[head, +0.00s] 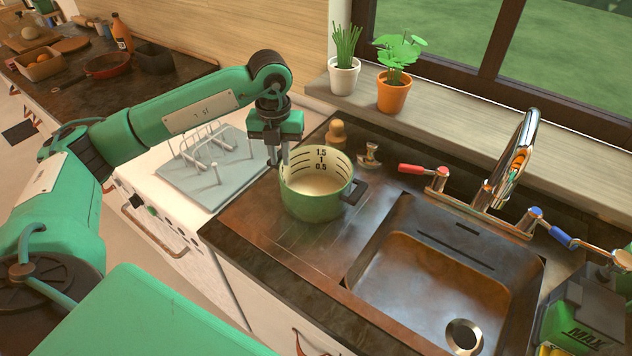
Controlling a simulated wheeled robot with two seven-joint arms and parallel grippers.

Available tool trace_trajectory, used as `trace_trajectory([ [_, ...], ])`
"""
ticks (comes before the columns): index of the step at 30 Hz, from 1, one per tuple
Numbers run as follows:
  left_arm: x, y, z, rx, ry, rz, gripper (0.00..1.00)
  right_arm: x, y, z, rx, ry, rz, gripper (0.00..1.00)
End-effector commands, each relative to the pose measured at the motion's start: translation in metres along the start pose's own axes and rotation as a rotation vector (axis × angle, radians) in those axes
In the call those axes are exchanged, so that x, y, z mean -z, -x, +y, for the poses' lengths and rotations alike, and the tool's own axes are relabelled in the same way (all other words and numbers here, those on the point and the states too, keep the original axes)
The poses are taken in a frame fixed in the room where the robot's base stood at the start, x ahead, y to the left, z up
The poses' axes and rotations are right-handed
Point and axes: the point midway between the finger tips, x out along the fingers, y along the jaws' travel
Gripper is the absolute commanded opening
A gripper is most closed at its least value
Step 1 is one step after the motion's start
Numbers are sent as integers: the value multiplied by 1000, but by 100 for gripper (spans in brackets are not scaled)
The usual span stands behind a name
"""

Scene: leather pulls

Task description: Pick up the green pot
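The green pot (316,204) stands upright on the dark ribbed drainboard left of the sink. Its inside is cream with black measuring marks, and it looks empty. A dark handle (355,191) sticks out on its right side; the left side is partly hidden near my gripper. My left gripper (278,158) points down at the pot's left rim, with its two fingers apart. I cannot tell whether a finger touches the rim. My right gripper is not in view.
The sink (440,275) lies right of the pot, with a tall faucet (520,150) behind it. A grey dish rack (212,168) stands left. Two potted plants, one in an orange pot (393,95), sit on the windowsill. A green and black item marked MAX (588,325) is at lower right.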

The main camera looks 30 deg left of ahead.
Motion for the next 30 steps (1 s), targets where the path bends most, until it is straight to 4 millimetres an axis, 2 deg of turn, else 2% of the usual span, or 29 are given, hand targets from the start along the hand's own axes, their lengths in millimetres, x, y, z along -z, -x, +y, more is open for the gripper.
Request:
trace_trajectory([
  [4,0,-20,0,0,-1,2,15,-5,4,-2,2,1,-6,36],
  [10,0,-35,0,0,-2,3,15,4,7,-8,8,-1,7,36],
  [18,1,-74,-1,1,-1,3,15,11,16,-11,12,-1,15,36],
  [22,0,-82,-1,2,-1,1,15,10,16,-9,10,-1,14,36],
  [28,0,-83,-1,2,-2,1,15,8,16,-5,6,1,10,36],
  [30,0,-83,-1,2,-2,1,1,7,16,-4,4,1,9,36],
])
